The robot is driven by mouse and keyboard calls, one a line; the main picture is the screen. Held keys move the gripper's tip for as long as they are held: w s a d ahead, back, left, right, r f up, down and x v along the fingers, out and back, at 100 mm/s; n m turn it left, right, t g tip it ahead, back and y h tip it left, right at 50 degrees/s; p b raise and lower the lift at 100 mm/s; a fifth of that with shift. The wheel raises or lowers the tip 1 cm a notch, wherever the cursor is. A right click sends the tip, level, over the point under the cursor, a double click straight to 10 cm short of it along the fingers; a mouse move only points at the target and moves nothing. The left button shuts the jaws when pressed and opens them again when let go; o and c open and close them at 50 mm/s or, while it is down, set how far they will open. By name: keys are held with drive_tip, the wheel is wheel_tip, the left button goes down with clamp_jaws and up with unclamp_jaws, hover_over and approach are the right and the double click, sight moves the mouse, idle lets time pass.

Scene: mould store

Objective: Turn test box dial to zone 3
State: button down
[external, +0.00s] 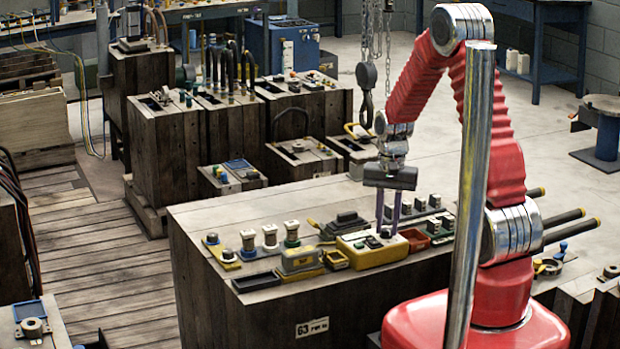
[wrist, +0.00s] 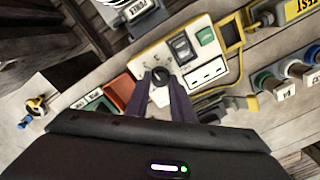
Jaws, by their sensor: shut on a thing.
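The yellow test box (external: 372,251) sits near the front edge of the wooden bench top. Its pale face shows in the wrist view (wrist: 207,50) with a black dial, a dark switch, a green button and a row of sockets. My gripper (external: 387,228) reaches straight down onto the box. In the wrist view its two purple-grey fingers are shut on the black dial (wrist: 160,76), one on each side.
A red tray (external: 414,239) lies close to the right of the box. Several coloured posts (external: 270,238) and a yellow block (external: 300,260) stand to its left. A hook (external: 366,78) hangs on chains behind my arm.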

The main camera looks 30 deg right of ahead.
sight(388, 230)
drive_tip(key=m, duration=0.4)
drive_tip(key=shift+m, duration=0.4)
drive_tip(key=c, duration=1.5)
unclamp_jaws()
drive_tip(key=shift+c, duration=0.2)
wheel_tip(388, 230, up, 14)
drive_tip(key=shift+s, duration=0.15)
drive_tip(key=shift+d+f, duration=0.1)
drive_tip(key=shift+f, duration=0.05)
